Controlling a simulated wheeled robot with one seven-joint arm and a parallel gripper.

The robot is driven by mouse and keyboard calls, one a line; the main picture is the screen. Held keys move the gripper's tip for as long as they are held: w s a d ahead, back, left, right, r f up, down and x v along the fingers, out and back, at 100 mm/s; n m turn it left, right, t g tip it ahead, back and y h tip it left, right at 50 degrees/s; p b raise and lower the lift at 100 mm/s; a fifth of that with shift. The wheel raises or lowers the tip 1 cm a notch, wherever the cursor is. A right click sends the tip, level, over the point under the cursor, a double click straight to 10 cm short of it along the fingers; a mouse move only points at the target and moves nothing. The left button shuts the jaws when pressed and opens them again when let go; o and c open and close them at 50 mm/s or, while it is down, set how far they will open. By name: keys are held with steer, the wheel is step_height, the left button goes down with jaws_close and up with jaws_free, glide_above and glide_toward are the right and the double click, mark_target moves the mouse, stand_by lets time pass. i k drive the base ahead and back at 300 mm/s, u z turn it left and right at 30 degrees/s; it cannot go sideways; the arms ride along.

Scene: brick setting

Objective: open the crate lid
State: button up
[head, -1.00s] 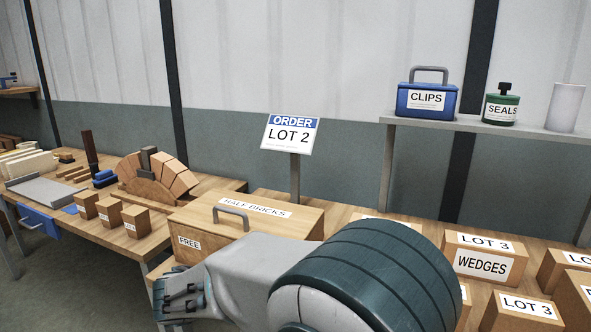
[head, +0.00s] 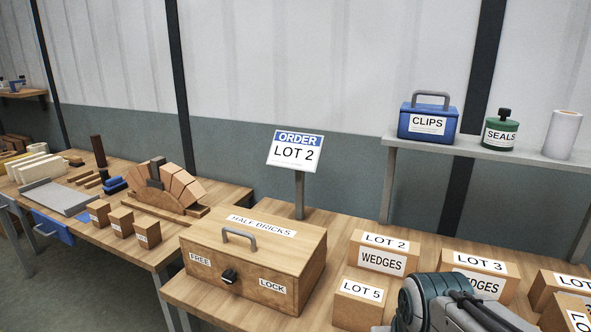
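The wooden crate (head: 223,292) labelled HALF BRICKS stands on the near table. Its lid (head: 262,252) is closed and has a grey handle (head: 239,235) on top. A dark latch knob (head: 229,276) sits on the front face, between a FREE label at left and a LOCK label at right, nearer to FREE. My arm (head: 435,300) shows at the lower right, well to the right of the crate and apart from it. My gripper is not visible.
Boxes labelled LOT 2 WEDGES (head: 381,255), LOT 5 (head: 359,303) and LOT 3 (head: 497,264) stand right of the crate. An order sign (head: 296,150) reading LOT 2 rises behind it. A shelf (head: 440,147) holds a blue CLIPS box (head: 429,123). Small blocks (head: 121,222) stand at left.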

mark_target(286, 246)
steer(key=z, duration=0.05)
steer(key=k, duration=1.05)
steer(key=u, duration=0.85)
steer(key=i, duration=1.45)
steer(key=z, duration=0.9)
